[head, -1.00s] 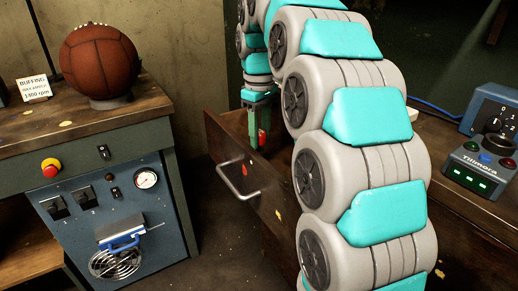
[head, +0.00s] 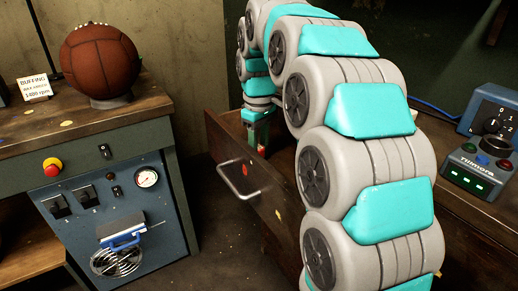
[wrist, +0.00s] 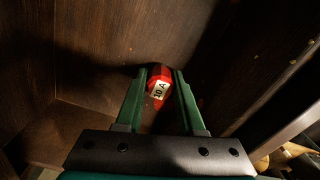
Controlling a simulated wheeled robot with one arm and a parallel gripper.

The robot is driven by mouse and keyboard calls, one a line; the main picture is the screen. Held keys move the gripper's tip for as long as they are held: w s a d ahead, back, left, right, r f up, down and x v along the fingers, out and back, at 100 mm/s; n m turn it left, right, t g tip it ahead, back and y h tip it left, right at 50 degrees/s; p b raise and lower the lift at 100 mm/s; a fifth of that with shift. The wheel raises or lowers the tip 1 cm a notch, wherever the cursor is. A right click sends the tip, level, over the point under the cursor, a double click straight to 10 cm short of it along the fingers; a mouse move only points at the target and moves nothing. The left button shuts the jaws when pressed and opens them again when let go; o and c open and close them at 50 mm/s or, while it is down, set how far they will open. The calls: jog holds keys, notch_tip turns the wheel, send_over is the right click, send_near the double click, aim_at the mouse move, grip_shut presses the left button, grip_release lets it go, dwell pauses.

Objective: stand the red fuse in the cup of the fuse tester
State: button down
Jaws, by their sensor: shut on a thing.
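The red fuse (wrist: 164,73), with a white "10 A" label, is between the fingertips of my gripper (wrist: 160,76) in the wrist view. My gripper is shut on it, inside an open wooden drawer (wrist: 90,60). In the head view my gripper (head: 257,142) is low in the drawer (head: 235,160), and a bit of the red fuse (head: 261,150) shows beside a finger. The fuse tester seems to be the grey box (head: 482,172) with green lights at the right, with a dark round part on top. I cannot make out the inside of its cup.
A blue box with a dial (head: 490,115) stands behind the tester. The drawer handle (head: 240,180) faces front. At left, a bench (head: 80,125) carries a brown leather ball (head: 98,62) and a buffing sign (head: 34,87). My arm hides part of the right-hand bench.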

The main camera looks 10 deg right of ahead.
jog(key=c, duration=0.5)
grip_release()
jog(key=shift+f, duration=0.1)
